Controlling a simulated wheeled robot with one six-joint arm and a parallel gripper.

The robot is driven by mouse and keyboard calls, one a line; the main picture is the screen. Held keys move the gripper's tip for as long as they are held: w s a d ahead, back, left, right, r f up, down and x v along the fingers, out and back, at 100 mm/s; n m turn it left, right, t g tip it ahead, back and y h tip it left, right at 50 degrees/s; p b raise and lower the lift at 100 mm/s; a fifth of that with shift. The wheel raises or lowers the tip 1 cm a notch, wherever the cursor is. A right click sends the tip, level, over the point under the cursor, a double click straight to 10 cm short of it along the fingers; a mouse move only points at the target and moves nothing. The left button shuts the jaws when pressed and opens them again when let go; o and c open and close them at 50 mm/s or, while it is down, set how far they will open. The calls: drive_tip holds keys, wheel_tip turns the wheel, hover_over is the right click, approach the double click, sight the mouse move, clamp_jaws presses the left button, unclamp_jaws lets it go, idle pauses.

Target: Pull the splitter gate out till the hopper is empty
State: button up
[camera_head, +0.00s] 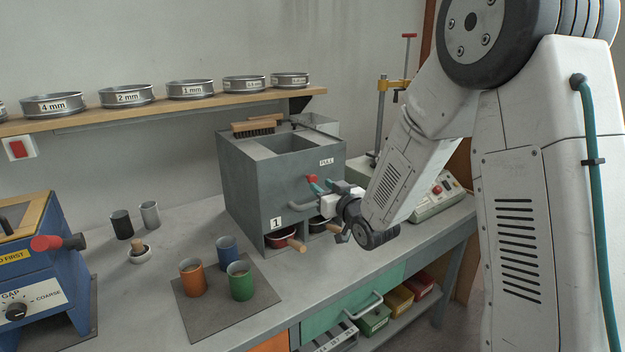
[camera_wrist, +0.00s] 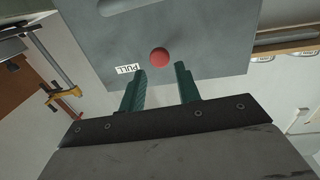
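The grey splitter box (camera_head: 265,185) stands on the bench, with its hopper opening (camera_head: 283,143) on top; what lies inside cannot be told. The gate's red knob (camera_head: 311,179) is at the front face, below the PULL label (camera_head: 326,162). The knob (camera_wrist: 159,57) also shows in the wrist view, near the PULL label (camera_wrist: 127,69). My gripper (camera_head: 318,187) is at the box front. Its teal fingers (camera_wrist: 161,69) are open, one on each side of the knob's line, with the knob just past the tips. The gate itself is hidden.
Two wooden-handled pans (camera_head: 283,239) sit under the box. A brush (camera_head: 254,126) lies on top. Orange (camera_head: 192,280), blue and green cups stand on a grey mat (camera_head: 205,318). A blue machine (camera_head: 40,285) is at left. A control box (camera_head: 437,196) stands behind my arm.

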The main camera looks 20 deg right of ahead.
sight(314, 179)
drive_tip(key=x, duration=0.6)
drive_tip(key=shift+w, duration=0.25)
